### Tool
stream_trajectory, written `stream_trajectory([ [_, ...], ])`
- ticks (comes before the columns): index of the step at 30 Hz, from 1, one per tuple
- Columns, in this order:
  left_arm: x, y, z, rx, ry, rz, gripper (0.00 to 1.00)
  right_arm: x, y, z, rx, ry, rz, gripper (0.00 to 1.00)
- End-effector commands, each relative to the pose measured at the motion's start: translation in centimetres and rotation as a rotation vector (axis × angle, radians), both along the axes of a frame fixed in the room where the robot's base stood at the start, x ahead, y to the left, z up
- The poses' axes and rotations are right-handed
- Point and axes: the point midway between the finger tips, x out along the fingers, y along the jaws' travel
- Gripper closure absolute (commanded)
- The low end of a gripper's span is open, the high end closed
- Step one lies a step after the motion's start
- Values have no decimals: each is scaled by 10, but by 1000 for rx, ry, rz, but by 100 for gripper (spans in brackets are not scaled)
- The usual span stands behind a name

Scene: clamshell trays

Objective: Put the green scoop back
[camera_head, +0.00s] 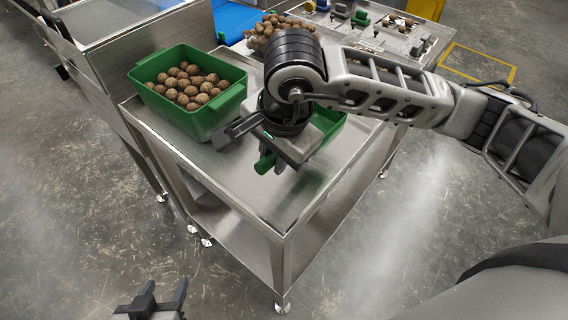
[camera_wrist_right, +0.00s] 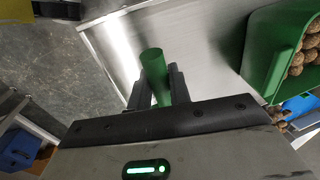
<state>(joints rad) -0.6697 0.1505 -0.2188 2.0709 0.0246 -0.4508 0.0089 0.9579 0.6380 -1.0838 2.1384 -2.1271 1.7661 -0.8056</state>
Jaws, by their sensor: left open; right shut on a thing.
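The green scoop's handle (camera_head: 265,163) sticks out from my right gripper (camera_head: 273,160) above the steel table. In the right wrist view the round green handle (camera_wrist_right: 155,70) stands between the two dark fingers, which are shut on it. Another green part (camera_head: 330,120) shows past the gripper and looks like the scoop's bowl, mostly hidden by my wrist. A green bin (camera_head: 215,118) full of brown balls stands to the left of the gripper; it also shows in the right wrist view (camera_wrist_right: 262,50). My left gripper (camera_head: 160,292) is open and empty, low in front of the table.
The steel table (camera_head: 255,205) has bare top at its front. A pile of brown balls (camera_head: 268,27) lies behind it near a blue surface (camera_head: 235,18). A workbench with small coloured items (camera_head: 360,18) stands at the back right. The floor around is clear.

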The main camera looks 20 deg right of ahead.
Motion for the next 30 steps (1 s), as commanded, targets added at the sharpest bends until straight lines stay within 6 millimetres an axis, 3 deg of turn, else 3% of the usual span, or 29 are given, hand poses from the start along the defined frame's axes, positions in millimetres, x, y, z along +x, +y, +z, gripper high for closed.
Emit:
stream_trajectory([
  [9, 2, 1, 5, 6, -6, -2, 49, 6, -21, -26, -2, 2, -2, 100],
  [15, 2, 1, 10, 12, -5, -3, 49, 6, -19, -51, 0, 0, 0, 100],
  [25, 0, 2, 1, 15, 3, -3, 49, 6, -18, -56, 1, -3, 1, 100],
  [26, 1, 2, 1, 14, 3, -2, 49, 6, -18, -56, 1, -2, 1, 78],
  [27, 1, 2, 3, 12, 2, -2, 49, 6, -18, -55, 1, -2, 1, 67],
  [28, 1, 2, 3, 12, 2, -2, 49, 6, -18, -55, 1, -2, 1, 59],
  [30, 1, 2, 5, 11, -1, -1, 49, 6, -18, -55, 1, -2, 1, 59],
])
